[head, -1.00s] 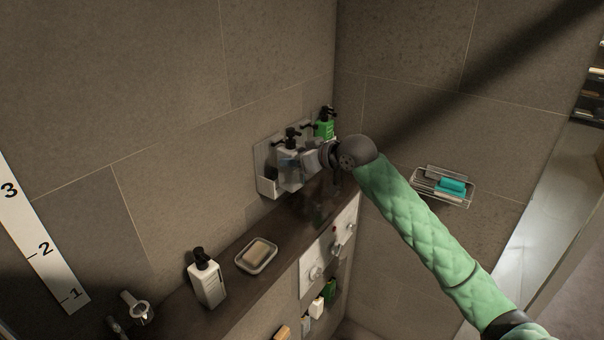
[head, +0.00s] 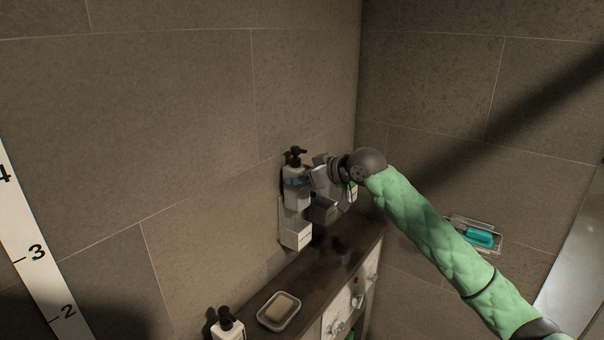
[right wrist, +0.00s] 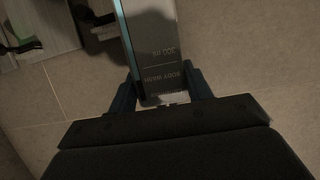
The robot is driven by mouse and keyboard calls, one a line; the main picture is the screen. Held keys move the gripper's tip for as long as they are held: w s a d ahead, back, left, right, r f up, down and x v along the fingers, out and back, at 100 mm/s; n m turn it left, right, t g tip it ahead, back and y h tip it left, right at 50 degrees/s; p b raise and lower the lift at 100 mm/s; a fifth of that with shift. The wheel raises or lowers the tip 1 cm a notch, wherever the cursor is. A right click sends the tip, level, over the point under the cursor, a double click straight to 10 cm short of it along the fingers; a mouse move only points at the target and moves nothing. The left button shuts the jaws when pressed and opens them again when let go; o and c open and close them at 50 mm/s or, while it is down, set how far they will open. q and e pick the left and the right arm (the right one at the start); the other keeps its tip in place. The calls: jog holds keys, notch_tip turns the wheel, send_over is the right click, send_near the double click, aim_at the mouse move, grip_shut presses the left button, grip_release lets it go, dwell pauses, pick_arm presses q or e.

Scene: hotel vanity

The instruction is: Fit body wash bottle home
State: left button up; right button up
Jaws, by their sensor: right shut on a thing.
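The body wash bottle (head: 297,187), pale with a blue band and a black pump, is upright at the wall. My right gripper (head: 311,180) is shut on its side. In the right wrist view the bottle (right wrist: 152,45) lies between both fingers, its "BODY WASH 300 ml" label showing. A white wall holder (head: 295,234) has its left cup just below the bottle in the head view. I cannot tell whether the bottle's base is above the rim or slightly inside. My left gripper is out of view.
Below are a dark ledge (head: 325,262), a soap dish (head: 264,314) and another white pump bottle (head: 228,330). A wire rack (head: 490,243) with a teal item hangs on the right wall.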

aim_at(305, 207)
jog(key=shift+w+a+f, duration=0.2)
jog(key=shift+a+f, duration=0.15)
jog(key=shift+f, duration=0.25)
jog(key=shift+f+b, duration=0.2)
jog(key=shift+b, duration=0.2)
jog(key=shift+s+d+f, duration=0.1)
jog(key=shift+d+f, duration=0.15)
jog(key=shift+f, duration=0.1)
jog(key=shift+f+b, duration=0.2)
jog(key=shift+b, duration=0.15)
jog(key=shift+f, duration=0.2)
jog(key=shift+f+b, duration=0.45)
jog(key=shift+f, duration=0.15)
jog(key=shift+f+b, duration=0.4)
jog(key=shift+f, duration=0.2)
jog(key=shift+f+b, duration=0.4)
jog(key=shift+f, duration=0.65)
jog(key=shift+f+b, duration=0.65)
jog(key=shift+f, duration=0.5)
jog(key=shift+f+b, duration=0.3)
jog(key=shift+f, duration=0.55)
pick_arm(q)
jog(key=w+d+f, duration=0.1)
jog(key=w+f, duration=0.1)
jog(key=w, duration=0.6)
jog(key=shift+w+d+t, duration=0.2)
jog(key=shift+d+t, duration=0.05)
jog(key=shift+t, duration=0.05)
pick_arm(e)
jog(key=shift+f, duration=0.3)
